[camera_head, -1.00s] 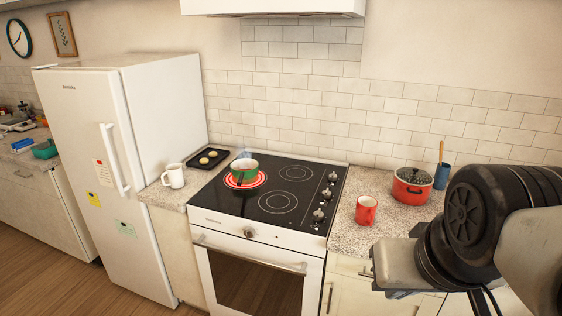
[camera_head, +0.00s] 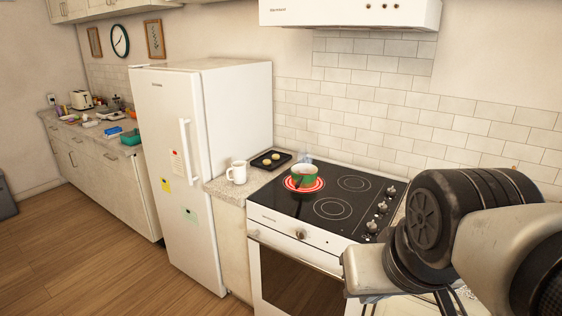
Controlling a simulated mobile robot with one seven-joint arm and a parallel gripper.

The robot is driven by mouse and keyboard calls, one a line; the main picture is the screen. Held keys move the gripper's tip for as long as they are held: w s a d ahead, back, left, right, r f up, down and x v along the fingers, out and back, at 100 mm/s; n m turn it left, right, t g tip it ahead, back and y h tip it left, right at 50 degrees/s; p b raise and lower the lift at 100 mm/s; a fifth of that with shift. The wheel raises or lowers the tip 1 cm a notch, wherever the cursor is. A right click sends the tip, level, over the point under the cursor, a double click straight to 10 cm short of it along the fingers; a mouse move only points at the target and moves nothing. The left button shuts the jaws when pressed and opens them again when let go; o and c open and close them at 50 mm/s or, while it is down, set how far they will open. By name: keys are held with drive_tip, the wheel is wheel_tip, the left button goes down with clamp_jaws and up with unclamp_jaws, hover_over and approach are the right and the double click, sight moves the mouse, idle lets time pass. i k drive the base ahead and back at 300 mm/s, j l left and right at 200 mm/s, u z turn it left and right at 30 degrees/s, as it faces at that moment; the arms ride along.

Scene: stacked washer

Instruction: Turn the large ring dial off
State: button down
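The stove's black glass cooktop (camera_head: 320,212) is in the middle right of the head view. A column of small round dials (camera_head: 382,207) runs along its right edge; I cannot tell which one belongs to the large ring. The back-left ring (camera_head: 291,186) glows red under a green and white pot (camera_head: 303,175) with a red inside. The other visible rings are dark. Another dial (camera_head: 301,234) sits on the stove's white front panel. My arm fills the lower right, in front of the counter right of the stove. My gripper's fingers do not show.
A white mug (camera_head: 237,172) and a black tray (camera_head: 271,161) with round yellowish items stand left of the cooktop. A white fridge (camera_head: 190,170) is further left. The oven handle (camera_head: 293,252) sticks out in front. The wooden floor (camera_head: 110,255) at left is clear.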

sight(382, 208)
drive_tip(key=z, duration=0.6)
drive_tip(key=i+j+z, duration=0.2)
drive_tip(key=i+j, duration=0.9)
drive_tip(key=i, duration=0.1)
